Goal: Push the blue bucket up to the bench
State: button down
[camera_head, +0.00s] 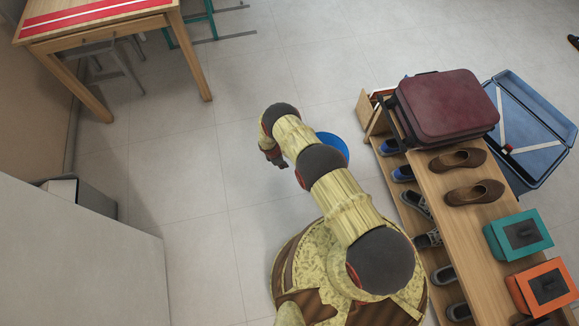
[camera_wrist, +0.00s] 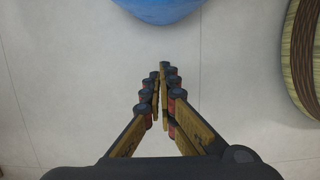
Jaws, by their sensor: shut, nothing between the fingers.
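The blue bucket (camera_head: 334,146) stands on the floor just left of the bench, partly hidden behind my arm. A strip of floor appears to lie between bucket and bench. The bucket's curved side also shows at the top edge of the wrist view (camera_wrist: 158,9). The wooden bench (camera_head: 446,216) runs along the right, with shoes on a lower shelf. My gripper (camera_head: 274,158) is low over the floor, left of the bucket. In the wrist view its fingers (camera_wrist: 161,76) are shut and empty, pointing at the bucket with floor showing between.
On the bench are a dark red suitcase (camera_head: 447,105), brown shoes (camera_head: 458,160), a teal box (camera_head: 518,234) and an orange box (camera_head: 543,287). An open blue suitcase (camera_head: 535,125) is behind it. A wooden table (camera_head: 98,32) stands upper left. The middle floor is clear.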

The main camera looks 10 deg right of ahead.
jog(key=d+f+b, duration=0.4)
jog(key=d+f, duration=0.2)
jog(key=f, duration=0.3)
jog(key=shift+d+f+b, duration=0.2)
jog(key=shift+f+b, duration=0.05)
jog(key=shift+b, duration=0.1)
